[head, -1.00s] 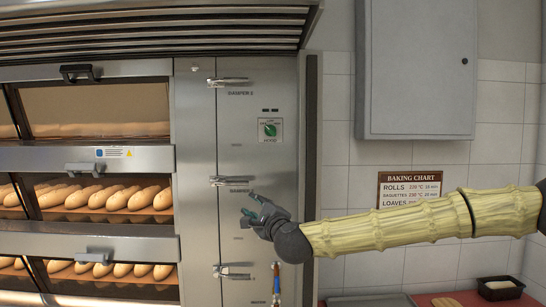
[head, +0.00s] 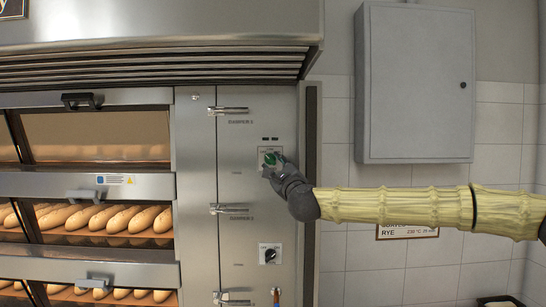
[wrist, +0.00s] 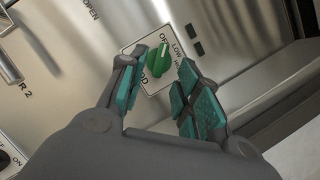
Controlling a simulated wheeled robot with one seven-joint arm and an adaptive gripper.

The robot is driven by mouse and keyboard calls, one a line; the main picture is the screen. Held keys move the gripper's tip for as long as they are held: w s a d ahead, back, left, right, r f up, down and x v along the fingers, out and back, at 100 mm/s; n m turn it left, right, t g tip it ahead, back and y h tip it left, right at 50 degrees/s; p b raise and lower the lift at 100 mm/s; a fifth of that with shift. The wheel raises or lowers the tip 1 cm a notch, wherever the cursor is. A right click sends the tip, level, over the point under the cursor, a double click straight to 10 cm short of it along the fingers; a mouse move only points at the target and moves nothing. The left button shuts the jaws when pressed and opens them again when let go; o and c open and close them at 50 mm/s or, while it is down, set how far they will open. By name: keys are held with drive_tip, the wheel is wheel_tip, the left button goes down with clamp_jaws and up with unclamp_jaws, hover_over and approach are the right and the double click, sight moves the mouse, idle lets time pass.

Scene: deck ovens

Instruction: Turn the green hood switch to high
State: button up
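The green hood switch (head: 268,160) is a round knob on a white label plate on the steel oven panel, partly covered by my gripper in the head view. In the wrist view the green knob (wrist: 158,62) shows clearly, with OFF and LOW lettering beside it and a third word half hidden. Its pale pointer line is toward the OFF and LOW side; I cannot tell exactly which mark. My gripper (head: 275,164) is at the switch. In the wrist view its teal-padded fingers (wrist: 160,88) are apart, one either side of the knob, with gaps visible.
A black-knobbed switch (head: 270,254) sits lower on the same panel. Damper handles (head: 229,110) stick out left of the green switch. Oven decks with loaves (head: 110,218) are at left. A grey wall cabinet (head: 415,85) hangs at right, above my arm.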

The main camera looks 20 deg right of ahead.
sight(272, 161)
drive_tip(key=shift+p+x, duration=0.75)
drive_tip(key=shift+x, duration=0.95)
clamp_jaws()
